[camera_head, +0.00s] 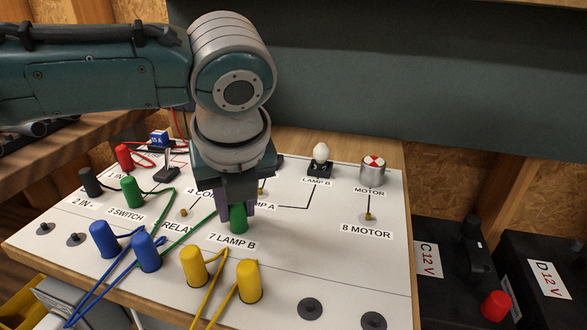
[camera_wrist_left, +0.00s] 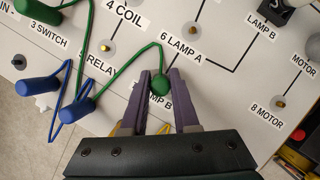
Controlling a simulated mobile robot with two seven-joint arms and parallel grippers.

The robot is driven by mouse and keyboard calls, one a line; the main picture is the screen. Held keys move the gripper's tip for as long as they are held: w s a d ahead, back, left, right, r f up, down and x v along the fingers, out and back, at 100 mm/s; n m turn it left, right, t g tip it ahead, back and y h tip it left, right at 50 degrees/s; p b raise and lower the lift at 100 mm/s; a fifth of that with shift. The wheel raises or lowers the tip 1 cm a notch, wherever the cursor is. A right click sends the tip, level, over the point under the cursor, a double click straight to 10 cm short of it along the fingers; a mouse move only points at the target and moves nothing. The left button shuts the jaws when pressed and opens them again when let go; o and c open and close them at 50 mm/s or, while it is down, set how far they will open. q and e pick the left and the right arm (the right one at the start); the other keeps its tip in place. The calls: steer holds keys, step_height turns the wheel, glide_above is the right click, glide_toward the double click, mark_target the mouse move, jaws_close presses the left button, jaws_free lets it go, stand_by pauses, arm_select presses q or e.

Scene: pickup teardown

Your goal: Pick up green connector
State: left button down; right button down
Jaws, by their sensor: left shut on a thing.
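My left gripper (camera_head: 237,211) points down over the white board and is shut on a green connector (camera_head: 238,220) by the 7 LAMP B label. In the left wrist view the green connector (camera_wrist_left: 160,85) sits between the purple fingertips (camera_wrist_left: 160,88), with a green wire running from it to the left. I cannot tell whether it is seated on its post or lifted. A second green connector (camera_head: 132,192) stands near the 3 SWITCH label; it also shows in the left wrist view (camera_wrist_left: 38,11). My right gripper is not in view.
Two blue connectors (camera_head: 146,253) and two yellow connectors (camera_head: 249,281) stand along the front of the board (camera_head: 330,270). Red (camera_head: 124,157) and black connectors (camera_head: 91,182) stand at the left. A lamp (camera_head: 321,152) and motor (camera_head: 373,171) are behind. Black batteries (camera_head: 455,262) sit at the right.

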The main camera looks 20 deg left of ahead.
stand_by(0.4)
arm_select(q)
steer(key=shift+r, duration=0.55)
step_height(320, 180, up, 19)
steer(key=p, duration=0.4)
steer(key=shift+p, duration=0.4)
steer(key=shift+f, duration=0.1)
